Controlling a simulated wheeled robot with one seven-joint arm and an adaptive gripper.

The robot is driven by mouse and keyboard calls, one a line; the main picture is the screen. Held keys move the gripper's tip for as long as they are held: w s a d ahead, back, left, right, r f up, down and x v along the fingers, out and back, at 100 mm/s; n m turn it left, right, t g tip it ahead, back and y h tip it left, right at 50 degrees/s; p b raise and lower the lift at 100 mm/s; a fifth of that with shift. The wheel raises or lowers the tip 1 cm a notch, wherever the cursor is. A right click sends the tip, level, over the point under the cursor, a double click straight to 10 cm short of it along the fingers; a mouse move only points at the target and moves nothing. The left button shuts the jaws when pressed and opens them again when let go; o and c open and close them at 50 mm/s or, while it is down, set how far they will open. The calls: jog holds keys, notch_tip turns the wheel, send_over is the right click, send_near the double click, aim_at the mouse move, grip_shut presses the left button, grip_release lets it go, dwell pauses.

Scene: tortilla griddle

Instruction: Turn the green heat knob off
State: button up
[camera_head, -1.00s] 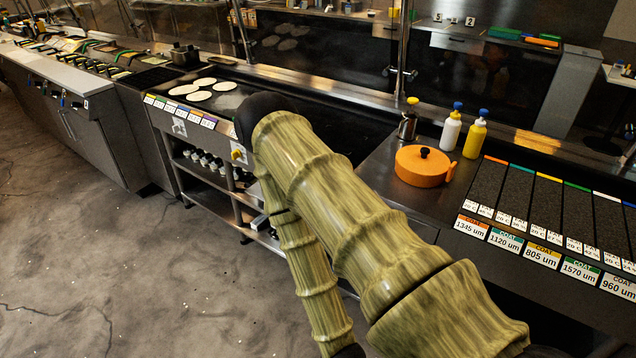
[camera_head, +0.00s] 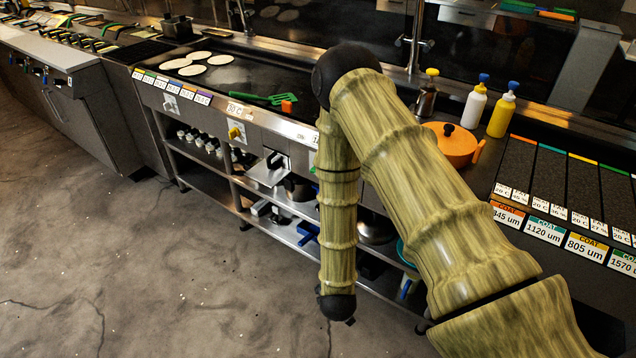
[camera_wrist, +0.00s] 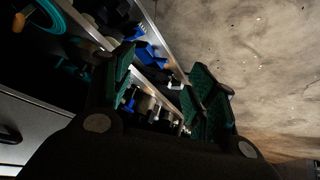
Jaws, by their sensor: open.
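I cannot make out a green heat knob in either view. The griddle (camera_head: 225,82) runs along the counter in the head view, with pale tortillas on its left part. Its front panel carries a white knob (camera_head: 170,104) and a yellow knob (camera_head: 235,134). My arm covers the panel farther right. My gripper (camera_wrist: 165,78) shows in the wrist view, its two green-padded fingers apart and nothing between them. Beyond the fingers are lower shelves with blue-handled things and the floor. In the head view my arm hangs down in front of the shelves; the fingers cannot be made out there.
A green spatula (camera_head: 262,97) lies on the griddle beside a small orange block (camera_head: 288,106). An orange pot (camera_head: 452,147) and two squeeze bottles (camera_head: 474,106) stand right of my arm. Shelves under the griddle hold several utensils. The floor (camera_head: 120,260) at left is clear.

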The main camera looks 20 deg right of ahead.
jog(key=w+t+h+b, duration=0.2)
jog(key=w+t+b, duration=0.15)
jog(key=w, duration=0.85)
jog(key=w+a+r+m+h+b, duration=0.2)
jog(key=w+r+m+h+b, duration=0.5)
jog(key=w+r+h+b, duration=0.7)
jog(key=w+d+y, duration=0.1)
jog(key=w+d, duration=0.1)
jog(key=w, duration=0.1)
jog(key=w+d+y+p, duration=0.1)
jog(key=w+d, duration=0.2)
jog(key=w, duration=0.1)
jog(key=w+d+r+y+p, duration=0.1)
jog(key=w+d+y, duration=0.1)
jog(key=w+d, duration=0.1)
jog(key=shift+w+d+r+t, duration=0.15)
jog(key=shift+w+t, duration=0.2)
jog(key=shift+w, duration=0.25)
jog(key=c, duration=1)
